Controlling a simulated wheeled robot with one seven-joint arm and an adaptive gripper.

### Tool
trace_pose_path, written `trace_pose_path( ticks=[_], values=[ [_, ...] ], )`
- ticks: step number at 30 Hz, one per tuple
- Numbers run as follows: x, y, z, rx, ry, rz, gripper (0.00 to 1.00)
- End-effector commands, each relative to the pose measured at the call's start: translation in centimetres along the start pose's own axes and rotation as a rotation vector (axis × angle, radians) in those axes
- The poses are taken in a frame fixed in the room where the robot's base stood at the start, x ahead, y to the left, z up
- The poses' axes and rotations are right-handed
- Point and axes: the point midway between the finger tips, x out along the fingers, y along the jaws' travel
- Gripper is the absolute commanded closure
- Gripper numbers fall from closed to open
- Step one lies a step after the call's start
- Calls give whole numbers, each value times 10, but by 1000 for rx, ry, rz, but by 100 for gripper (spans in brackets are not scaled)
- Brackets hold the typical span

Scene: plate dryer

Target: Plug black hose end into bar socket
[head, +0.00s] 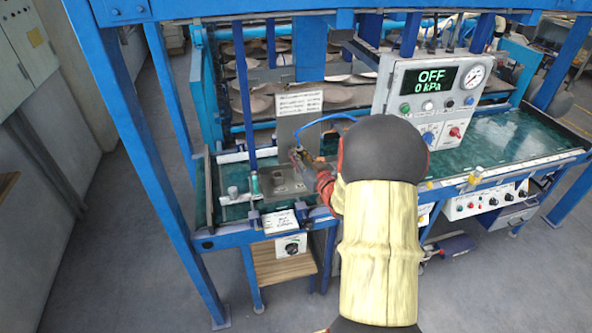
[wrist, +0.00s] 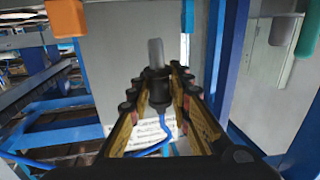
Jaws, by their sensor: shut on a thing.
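My gripper (wrist: 155,80) is shut on the black hose end (wrist: 154,91) in the wrist view. Its grey tip (wrist: 155,52) sticks out beyond the fingertips, and a blue hose (wrist: 164,128) trails from it. In the head view my gripper (head: 299,156) is over the small steel station, in front of its upright plate (head: 293,127). The blue hose (head: 325,118) arcs from there to the right, behind my arm. The hose end is too small to make out clearly in the head view. I cannot pick out the bar socket for certain in either view.
A control box (head: 432,90) reading "OFF 0 kPa" stands to the right. A blue frame post (head: 248,105) rises left of the station. Green-topped benches (head: 495,150) lie on both sides. An orange block (wrist: 65,17) and a teal cylinder (wrist: 308,32) show in the wrist view.

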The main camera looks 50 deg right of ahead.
Motion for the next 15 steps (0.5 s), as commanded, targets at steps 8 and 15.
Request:
trace_pose_path(
  ticks=[8, 15],
  values=[
    [23, 14, -15, 27, 2, -5, 100],
    [23, 14, -8, 30, 2, -5, 100]
  ],
)
